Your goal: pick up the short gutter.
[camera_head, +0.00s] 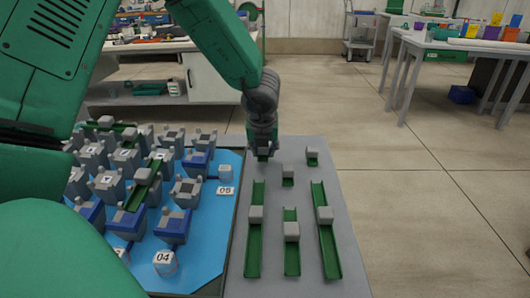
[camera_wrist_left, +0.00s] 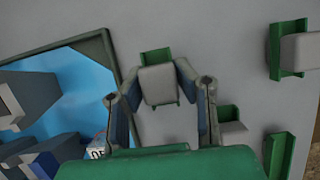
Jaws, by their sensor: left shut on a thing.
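My left gripper (camera_head: 262,151) is at the far left end of the grey board, pointing down. It is shut on a short gutter (camera_wrist_left: 155,56), a small green channel with a grey block (camera_wrist_left: 159,86) on it. In the left wrist view the two fingers stand on both sides of that block. In the head view the fingers mostly hide this gutter, and I cannot tell whether it is clear of the board. Two other short gutters with grey blocks, a nearer one (camera_head: 288,183) and a farther one (camera_head: 312,163), lie to the right. My right gripper is not in view.
The grey board (camera_head: 273,200) also bears green gutters with grey blocks: a left one (camera_head: 253,245), a middle one (camera_head: 291,262) and a right one (camera_head: 329,248). Left of it, a blue tray (camera_head: 207,245) holds several grey and blue fittings. Open floor lies right.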

